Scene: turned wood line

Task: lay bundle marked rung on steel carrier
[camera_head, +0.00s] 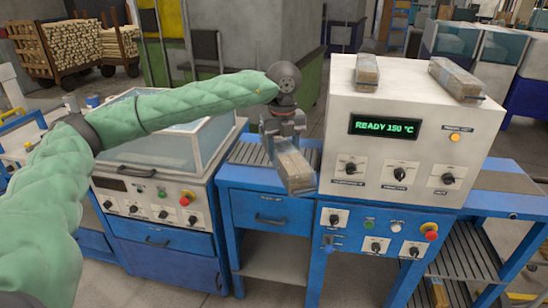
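My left gripper (283,124) reaches in from the left, pointing down over the slatted blue bench. It appears shut on a wrapped bundle (293,168), a long pale wooden block tilted toward the front edge. Its marking cannot be read. Two similar bundles lie on top of the white machine: one on the left (367,75) and one on the right (455,79). Their marks cannot be read either. The slatted grey metal surface (247,152) lies beneath and behind the gripper; I cannot tell whether it is the steel carrier. My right gripper is not in view.
The white machine (400,168) with a green "READY 150 °C" display stands right of the held bundle. A glass-lidded machine (150,190) stands left. A slatted lower shelf (470,250) is at the right. Carts of turned wood (70,45) stand at the back left.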

